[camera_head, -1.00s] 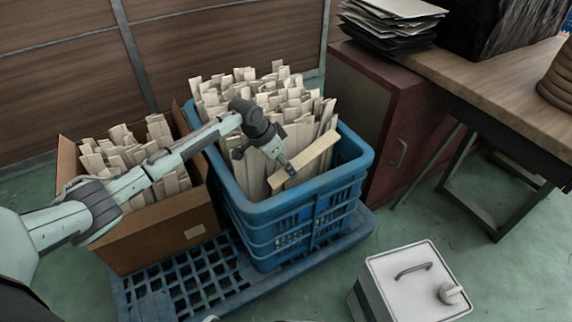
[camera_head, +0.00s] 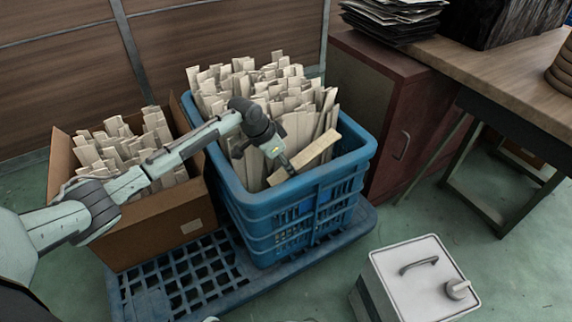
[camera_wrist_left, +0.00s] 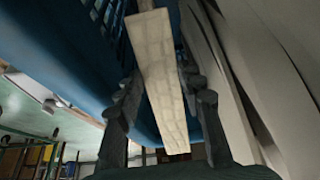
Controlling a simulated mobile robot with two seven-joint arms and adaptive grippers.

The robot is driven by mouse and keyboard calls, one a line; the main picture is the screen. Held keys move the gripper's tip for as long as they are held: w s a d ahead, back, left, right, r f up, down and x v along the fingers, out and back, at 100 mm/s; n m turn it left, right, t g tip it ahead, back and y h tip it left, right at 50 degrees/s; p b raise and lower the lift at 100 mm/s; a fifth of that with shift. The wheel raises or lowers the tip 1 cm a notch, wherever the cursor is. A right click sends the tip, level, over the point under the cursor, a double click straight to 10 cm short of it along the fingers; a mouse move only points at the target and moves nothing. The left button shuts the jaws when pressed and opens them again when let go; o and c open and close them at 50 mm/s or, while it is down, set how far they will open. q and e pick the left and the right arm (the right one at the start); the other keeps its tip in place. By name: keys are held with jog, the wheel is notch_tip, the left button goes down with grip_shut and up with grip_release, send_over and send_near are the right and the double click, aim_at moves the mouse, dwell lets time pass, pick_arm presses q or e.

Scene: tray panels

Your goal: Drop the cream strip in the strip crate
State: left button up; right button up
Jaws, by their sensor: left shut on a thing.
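The cream strip (camera_head: 315,150) is a short flat pale piece, tilted over the front right part of the blue strip crate (camera_head: 290,208). My left gripper (camera_head: 284,164) is shut on the strip and holds it over the crate's opening. In the left wrist view the strip (camera_wrist_left: 160,75) runs between the two fingers (camera_wrist_left: 160,105), with the crate's blue wall (camera_wrist_left: 75,60) behind it. The crate holds many upright pale strips (camera_head: 250,90), behind and left of the held one. My right gripper is not in view.
A cardboard box (camera_head: 165,228) of similar strips stands left of the crate. Both stand on a blue pallet (camera_head: 190,282). A white-lidded box (camera_head: 412,275) is at the front right. A dark red cabinet (camera_head: 395,110) and a wooden table (camera_head: 500,75) are at the right.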

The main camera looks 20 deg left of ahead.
pick_arm(q)
jog(key=o, duration=1.3)
jog(key=shift+r, duration=0.1)
